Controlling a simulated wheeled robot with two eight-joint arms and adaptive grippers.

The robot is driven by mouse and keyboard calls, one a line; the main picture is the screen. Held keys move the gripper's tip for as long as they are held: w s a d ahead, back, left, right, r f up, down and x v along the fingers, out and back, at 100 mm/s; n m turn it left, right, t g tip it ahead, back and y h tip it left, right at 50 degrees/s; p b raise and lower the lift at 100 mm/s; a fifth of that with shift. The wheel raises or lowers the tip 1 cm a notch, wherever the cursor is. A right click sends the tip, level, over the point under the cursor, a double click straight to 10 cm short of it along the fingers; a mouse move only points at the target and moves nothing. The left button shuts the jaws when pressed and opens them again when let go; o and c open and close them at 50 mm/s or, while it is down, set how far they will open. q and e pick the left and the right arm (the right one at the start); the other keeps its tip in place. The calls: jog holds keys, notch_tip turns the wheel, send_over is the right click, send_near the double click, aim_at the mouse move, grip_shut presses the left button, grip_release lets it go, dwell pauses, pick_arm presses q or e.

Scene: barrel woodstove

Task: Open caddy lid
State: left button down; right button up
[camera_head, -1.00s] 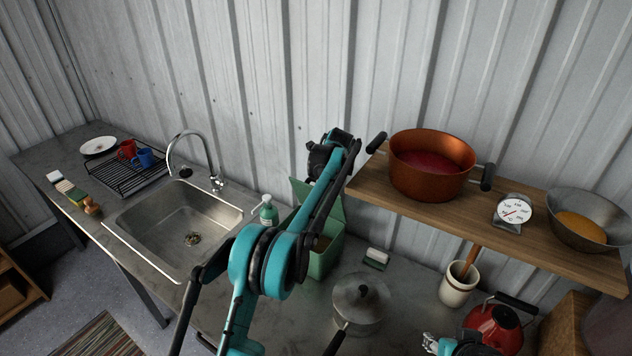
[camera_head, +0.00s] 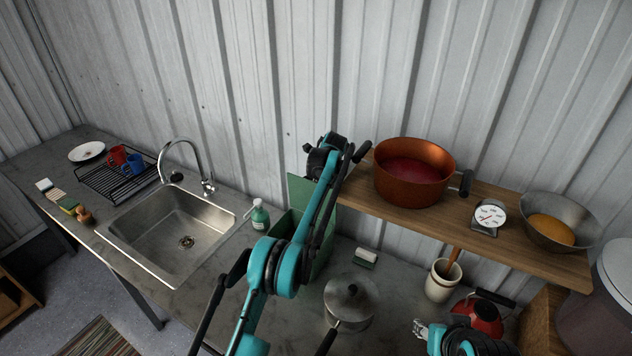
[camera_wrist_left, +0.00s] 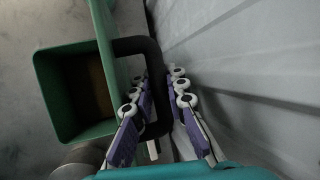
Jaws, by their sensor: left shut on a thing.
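The green caddy (camera_head: 318,258) stands on the counter behind my left arm, which hides much of it. Its green lid (camera_head: 298,190) is raised, roughly upright at the back. In the left wrist view, the caddy (camera_wrist_left: 50,112) shows its open mouth and brownish inside, with the lid (camera_wrist_left: 103,35) beside it. My left gripper (camera_wrist_left: 162,95) is shut on the lid's dark handle (camera_wrist_left: 150,58). In the head view, my left gripper (camera_head: 325,158) is at the raised lid, its fingers mostly hidden. My right gripper (camera_head: 421,329) is low at the right, near the red kettle, apart from the caddy.
A wooden shelf (camera_head: 500,242) at the right holds a copper pot (camera_head: 412,172), a scale and a bowl. A lidded saucepan (camera_head: 350,302) stands in front of the caddy. A soap bottle (camera_head: 260,215) stands left of it, beside the sink (camera_head: 178,235). The metal wall is close behind.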

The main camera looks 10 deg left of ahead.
pick_arm(q)
jog(key=shift+w+d+r, duration=0.1)
jog(key=shift+w+r, duration=0.1)
jog(key=shift+w, duration=0.05)
jog(key=c, duration=1.8)
grip_release()
jog(key=shift+w+d, duration=0.1)
